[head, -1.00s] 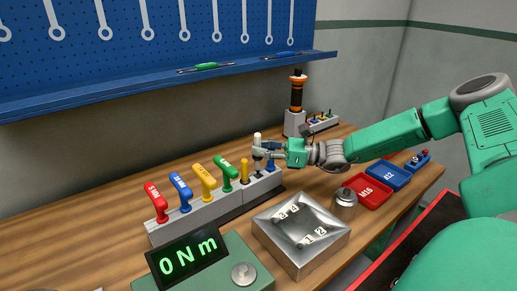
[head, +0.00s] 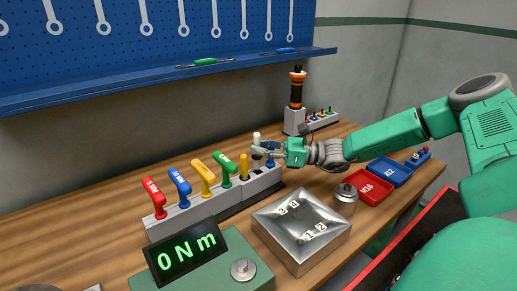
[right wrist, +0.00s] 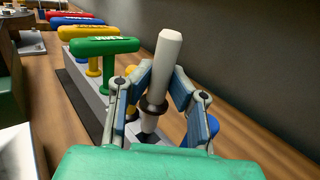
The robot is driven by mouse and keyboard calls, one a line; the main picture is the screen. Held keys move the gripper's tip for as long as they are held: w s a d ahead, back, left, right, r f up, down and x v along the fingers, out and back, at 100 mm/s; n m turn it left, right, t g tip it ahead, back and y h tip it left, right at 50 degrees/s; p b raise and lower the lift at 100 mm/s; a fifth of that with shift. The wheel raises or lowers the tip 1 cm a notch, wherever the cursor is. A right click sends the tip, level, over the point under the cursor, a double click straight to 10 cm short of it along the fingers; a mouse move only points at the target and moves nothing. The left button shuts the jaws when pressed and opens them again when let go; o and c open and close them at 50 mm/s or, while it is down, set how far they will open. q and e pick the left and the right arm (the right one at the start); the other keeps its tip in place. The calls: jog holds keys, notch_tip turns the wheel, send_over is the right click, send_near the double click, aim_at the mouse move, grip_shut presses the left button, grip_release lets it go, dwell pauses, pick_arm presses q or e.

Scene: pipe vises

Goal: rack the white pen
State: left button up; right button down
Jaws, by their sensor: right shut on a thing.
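The white pen (head: 257,138) stands nearly upright at the right part of the grey rack (head: 194,213). In the right wrist view the white pen (right wrist: 169,48) leans slightly and has a dark collar. My right gripper (head: 262,153) is shut on it; in the right wrist view the fingers (right wrist: 155,100) close around it near the collar. The pen's lower end is at the rack's top, and I cannot tell whether it sits in a hole. A yellow pen (head: 244,166) stands just left of it and a blue one (head: 270,162) just right. My left gripper is not in view.
Several coloured T-handles, including a green one (head: 224,168), stand in the rack on the left. A metal box (head: 325,246), a torque display (head: 188,254) and a red bin (head: 366,187) are in front. A black-and-orange tool (head: 297,92) stands behind.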

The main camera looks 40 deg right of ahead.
jog(key=shift+f, duration=0.2)
dwell(0.5)
jog(key=shift+r, duration=0.15)
jog(key=shift+r+p, duration=0.8)
jog(key=shift+r, duration=0.15)
jog(key=shift+d, duration=0.2)
jog(key=shift+f+b, duration=0.85)
dwell(1.7)
jog(key=shift+r, duration=0.1)
jog(key=shift+r+p, duration=0.65)
